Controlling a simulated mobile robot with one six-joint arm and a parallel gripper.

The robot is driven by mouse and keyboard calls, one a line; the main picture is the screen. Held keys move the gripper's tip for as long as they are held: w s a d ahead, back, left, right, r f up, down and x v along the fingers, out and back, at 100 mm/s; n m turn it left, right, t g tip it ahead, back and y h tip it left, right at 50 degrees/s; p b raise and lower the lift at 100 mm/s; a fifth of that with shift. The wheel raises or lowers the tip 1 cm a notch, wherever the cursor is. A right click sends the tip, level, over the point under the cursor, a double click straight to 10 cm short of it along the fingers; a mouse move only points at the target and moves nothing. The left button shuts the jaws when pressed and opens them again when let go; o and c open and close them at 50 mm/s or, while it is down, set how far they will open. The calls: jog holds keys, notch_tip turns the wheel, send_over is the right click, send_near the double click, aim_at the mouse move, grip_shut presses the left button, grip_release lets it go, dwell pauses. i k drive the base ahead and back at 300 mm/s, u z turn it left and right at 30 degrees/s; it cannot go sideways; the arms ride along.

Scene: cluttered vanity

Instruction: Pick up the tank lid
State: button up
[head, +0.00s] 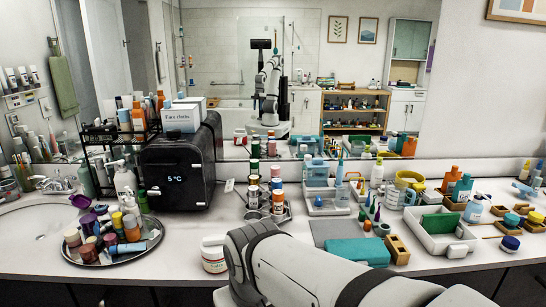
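I cannot tell for certain which piece is the tank lid. A clear and teal countertop unit (318,182), which looks like a tank on a base, stands behind the middle of the counter near the mirror. A flat teal case (358,251) lies in front of it to the right, by a grey mat (331,231). My white arm crosses the bottom middle of the picture, in front of the counter. My gripper is outside the picture, and the arm hides part of the counter's front edge.
A white jar (214,254) stands just left of my arm. A round tray (100,259) of bottles and a black cooler (184,168) are further left. A white tray (419,237) with a green piece and several small pots crowd the right. The mirror (226,60) backs the counter.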

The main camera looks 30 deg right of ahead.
aim_at(316, 162)
jog(key=z, duration=0.45)
jog(key=i, duration=0.85)
jog(key=z, duration=0.3)
jog(key=k, duration=0.95)
jog(key=z, duration=0.15)
jog(key=i, duration=0.9)
jog(key=u, duration=0.05)
